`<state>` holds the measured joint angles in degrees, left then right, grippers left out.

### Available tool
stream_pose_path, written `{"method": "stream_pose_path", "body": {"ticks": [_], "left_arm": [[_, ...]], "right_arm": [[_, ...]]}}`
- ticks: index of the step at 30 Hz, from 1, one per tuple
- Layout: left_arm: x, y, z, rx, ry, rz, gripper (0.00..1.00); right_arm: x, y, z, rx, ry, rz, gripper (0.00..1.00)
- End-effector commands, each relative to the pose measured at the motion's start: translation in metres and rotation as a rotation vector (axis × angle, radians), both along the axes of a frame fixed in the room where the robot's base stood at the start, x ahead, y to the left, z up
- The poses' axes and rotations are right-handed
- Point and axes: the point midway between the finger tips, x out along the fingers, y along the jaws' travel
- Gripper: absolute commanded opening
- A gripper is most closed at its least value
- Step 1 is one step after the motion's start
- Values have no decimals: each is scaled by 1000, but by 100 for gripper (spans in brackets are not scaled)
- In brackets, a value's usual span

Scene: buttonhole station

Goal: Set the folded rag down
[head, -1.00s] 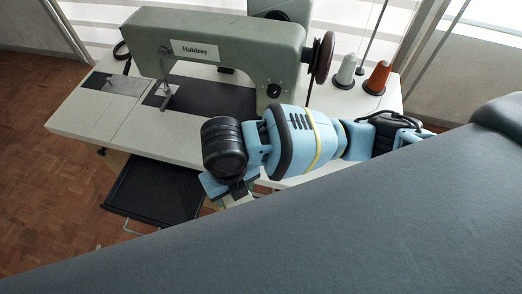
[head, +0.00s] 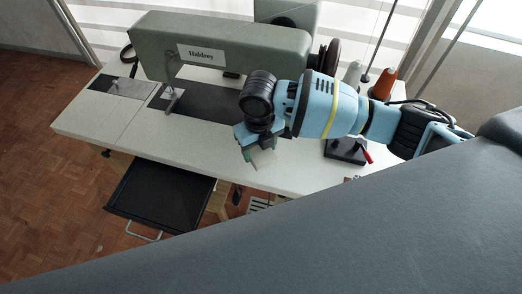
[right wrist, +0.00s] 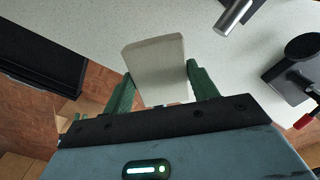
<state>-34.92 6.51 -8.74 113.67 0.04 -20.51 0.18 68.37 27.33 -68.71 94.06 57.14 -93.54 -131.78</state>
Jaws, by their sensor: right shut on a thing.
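The folded rag (right wrist: 155,68) is a pale, off-white flat piece with rounded corners. My right gripper (right wrist: 160,76) is shut on it, with a green finger at each side. In the head view the right gripper (head: 260,157) is at the front part of the white sewing table (head: 195,140), right of the machine's needle area. The rag is mostly hidden there by the wrist and fingers. I cannot tell whether the rag touches the tabletop. My left gripper is not in view.
The green-grey sewing machine (head: 225,45) stands behind the gripper. A black device with a red lever (head: 345,150) is to the right. Thread cones (head: 383,84) stand at the back right. A black open drawer (head: 160,195) sticks out below the front edge. The front left tabletop is clear.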

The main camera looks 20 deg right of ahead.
Motion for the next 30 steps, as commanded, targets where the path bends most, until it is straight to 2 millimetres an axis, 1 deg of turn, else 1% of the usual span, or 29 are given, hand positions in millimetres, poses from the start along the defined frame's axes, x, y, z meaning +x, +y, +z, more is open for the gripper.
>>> {"method": "stream_pose_path", "body": {"ticks": [3,6,10,20,24,25,29,30], "left_arm": [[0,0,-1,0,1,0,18],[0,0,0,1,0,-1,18],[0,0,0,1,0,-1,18],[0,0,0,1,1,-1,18],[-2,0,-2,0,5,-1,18],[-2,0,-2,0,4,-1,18],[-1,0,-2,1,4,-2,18],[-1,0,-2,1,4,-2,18]], "right_arm": [[11,-9,-3,-1,0,-5,40],[8,-8,-21,-1,3,-3,40],[9,-7,-33,-1,-1,-3,40],[9,-7,-36,-1,-1,-2,40],[9,-7,-41,0,0,-2,40],[9,-7,-40,-1,0,-2,62],[9,-7,-39,-1,-1,-2,79],[9,-7,-39,-1,-1,-2,80]]}}
